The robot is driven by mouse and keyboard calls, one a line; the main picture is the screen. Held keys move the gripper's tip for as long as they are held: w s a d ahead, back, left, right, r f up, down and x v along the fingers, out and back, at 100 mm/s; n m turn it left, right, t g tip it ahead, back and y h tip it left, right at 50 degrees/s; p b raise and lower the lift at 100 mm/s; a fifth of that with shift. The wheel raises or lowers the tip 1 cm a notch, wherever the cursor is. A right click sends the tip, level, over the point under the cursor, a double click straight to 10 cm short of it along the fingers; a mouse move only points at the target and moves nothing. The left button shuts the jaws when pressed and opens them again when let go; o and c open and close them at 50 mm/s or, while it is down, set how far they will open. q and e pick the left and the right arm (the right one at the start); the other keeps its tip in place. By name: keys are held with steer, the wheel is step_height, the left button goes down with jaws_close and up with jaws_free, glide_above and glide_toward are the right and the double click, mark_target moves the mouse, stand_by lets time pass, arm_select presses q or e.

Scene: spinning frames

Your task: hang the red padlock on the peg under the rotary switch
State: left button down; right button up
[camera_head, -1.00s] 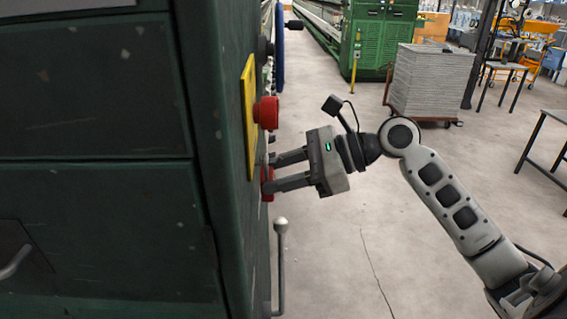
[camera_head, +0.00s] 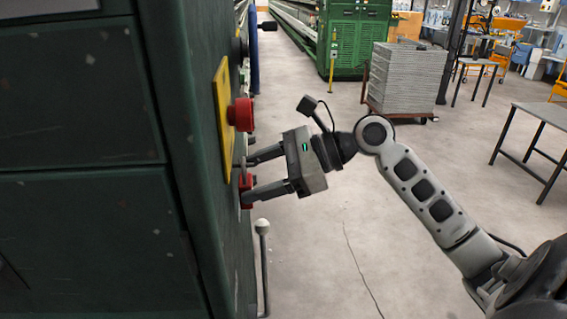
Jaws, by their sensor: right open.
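The red rotary switch (camera_head: 240,115) sticks out of a yellow plate (camera_head: 223,112) on the side of the dark green cabinet. The red padlock (camera_head: 246,184) is below the switch, close against the cabinet side. My right gripper (camera_head: 248,180) points left at the padlock, with its two fingers apart and their tips at its upper and lower parts. The peg is hidden, so I cannot tell whether the padlock's shackle is over it. My left gripper is not in view.
The dark green cabinet (camera_head: 85,240) fills the left. A lever with a pale round knob (camera_head: 262,226) stands below the gripper. A cart with stacked grey sheets (camera_head: 407,80) and a table (camera_head: 545,112) stand farther back.

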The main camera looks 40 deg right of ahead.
steer(key=shift+d, duration=0.1)
steer(key=v, duration=1.5)
steer(key=shift+s+d+r+b, duration=0.2)
steer(key=shift+d+b, duration=0.1)
steer(key=shift+b, duration=0.1)
steer(key=shift+f, duration=0.1)
